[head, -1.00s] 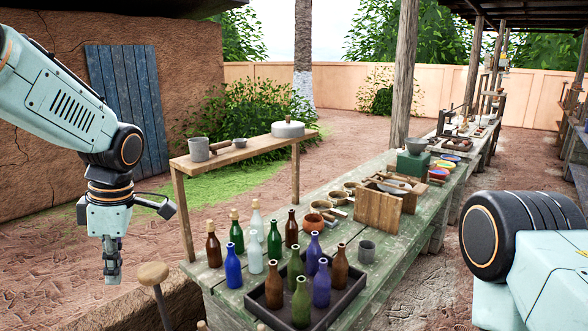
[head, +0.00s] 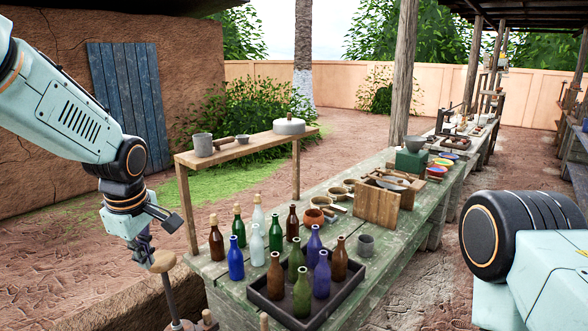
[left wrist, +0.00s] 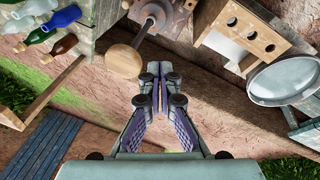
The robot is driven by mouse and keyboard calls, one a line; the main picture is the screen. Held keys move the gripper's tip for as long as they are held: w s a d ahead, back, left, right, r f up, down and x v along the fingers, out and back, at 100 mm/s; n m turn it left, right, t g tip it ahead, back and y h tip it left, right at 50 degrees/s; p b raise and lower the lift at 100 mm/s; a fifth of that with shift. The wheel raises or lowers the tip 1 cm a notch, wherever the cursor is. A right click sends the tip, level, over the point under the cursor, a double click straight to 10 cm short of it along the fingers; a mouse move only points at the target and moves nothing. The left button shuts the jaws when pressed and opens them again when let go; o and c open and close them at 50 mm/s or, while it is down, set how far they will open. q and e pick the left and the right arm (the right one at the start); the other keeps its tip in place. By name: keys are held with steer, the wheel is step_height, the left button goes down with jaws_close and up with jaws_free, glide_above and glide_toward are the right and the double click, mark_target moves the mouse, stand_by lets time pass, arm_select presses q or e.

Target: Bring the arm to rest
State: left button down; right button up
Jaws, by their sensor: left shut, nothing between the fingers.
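My left gripper (head: 148,252) hangs at the left in the head view, pointing down, beside the left end of the green table (head: 375,205). It is shut and empty. In the left wrist view its fingertips (left wrist: 160,75) are together, with a round wooden knob (left wrist: 122,61) on a rod close to their left. The same knob (head: 162,261) shows near the fingertips in the head view; I cannot tell whether they touch. My right arm shows only as a link at the right edge of the head view, and its gripper is out of frame.
Several bottles stand on the table, some in a dark tray (head: 340,294). A raised shelf (head: 235,151) holds a mug (head: 203,144) and a lidded pot (head: 289,126). The left wrist view shows a wooden rack (left wrist: 251,30) and a round pan (left wrist: 283,77).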

arm_select(q)
steer(key=s+d+f+m+t+h+b, duration=0.1)
steer(key=s+d+f+m+b, duration=0.2)
steer(key=f, duration=0.6)
steer(key=s+d+f+m+t+b, duration=0.1)
steer(key=s+f+m+b, duration=0.3)
steer(key=f, duration=0.6)
steer(key=s+d+f+m+h+b, duration=0.1)
steer(key=s+d+f+m+b, duration=0.15)
steer(key=f+m, duration=0.45)
steer(key=s+f+g+b, duration=0.4)
steer(key=s+f+b, duration=1.1)
steer(key=s+f, duration=1.3)
steer(key=shift+a+f+m+g+y+b, duration=0.3)
steer(key=shift+a+f+m+y+b, duration=0.1)
steer(key=shift+f, duration=0.4)
